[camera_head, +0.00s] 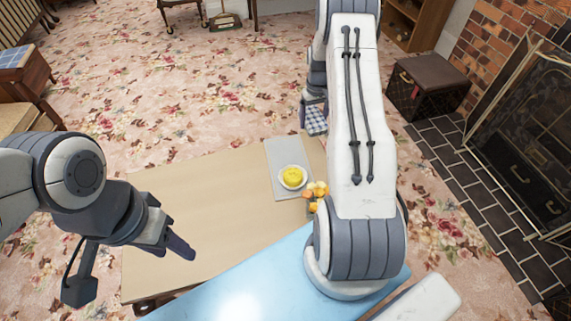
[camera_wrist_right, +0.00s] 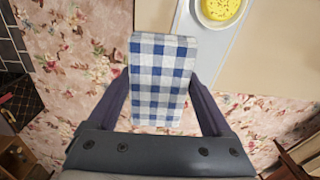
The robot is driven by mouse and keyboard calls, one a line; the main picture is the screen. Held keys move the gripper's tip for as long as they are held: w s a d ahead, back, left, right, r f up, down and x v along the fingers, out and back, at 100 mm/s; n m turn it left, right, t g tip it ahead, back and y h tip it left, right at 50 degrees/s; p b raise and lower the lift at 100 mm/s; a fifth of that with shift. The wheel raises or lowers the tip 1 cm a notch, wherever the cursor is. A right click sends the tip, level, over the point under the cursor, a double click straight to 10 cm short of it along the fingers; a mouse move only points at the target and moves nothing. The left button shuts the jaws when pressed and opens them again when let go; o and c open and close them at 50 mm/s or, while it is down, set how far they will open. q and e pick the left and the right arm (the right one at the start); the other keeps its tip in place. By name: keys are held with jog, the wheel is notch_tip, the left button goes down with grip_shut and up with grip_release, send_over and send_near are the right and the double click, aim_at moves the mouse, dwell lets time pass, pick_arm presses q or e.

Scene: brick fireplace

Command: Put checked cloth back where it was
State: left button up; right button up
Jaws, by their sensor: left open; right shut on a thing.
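The checked cloth (camera_wrist_right: 160,80) is blue and white and looks like a flat folded rectangle. In the right wrist view my right gripper (camera_wrist_right: 160,98) is shut on it, one finger along each side. In the head view a small part of the cloth (camera_head: 315,121) shows beyond the table's far edge, partly hidden by my right arm. From the wrist view it hangs over the carpet, beside the grey mat's edge. My left gripper (camera_head: 184,248) is open and empty above the left part of the tan table (camera_head: 215,205).
A grey mat (camera_head: 281,160) lies on the table, with a white bowl holding something yellow (camera_head: 292,177). Orange and yellow pieces (camera_head: 316,193) sit close to my right arm. A dark box (camera_head: 428,88) stands on the carpet by the brick fireplace. The table's left half is clear.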

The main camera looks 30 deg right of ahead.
jog(key=d+f, duration=0.1)
jog(key=d+f+b, duration=0.1)
jog(key=f, duration=0.1)
jog(key=shift+s+d, duration=0.15)
jog(key=shift+f, duration=0.2)
send_over(286, 153)
notch_tip(286, 153, down, 6)
jog(key=shift+f+b, duration=0.25)
jog(key=shift+b, duration=0.2)
pick_arm(q)
jog(key=shift+f+b, duration=0.3)
jog(key=shift+f, duration=1.5)
pick_arm(e)
jog(key=shift+f, duration=2)
jog(key=shift+f, duration=0.15)
jog(key=o, duration=1.1)
jog(key=shift+c, duration=0.2)
pick_arm(q)
jog(key=shift+f, duration=0.15)
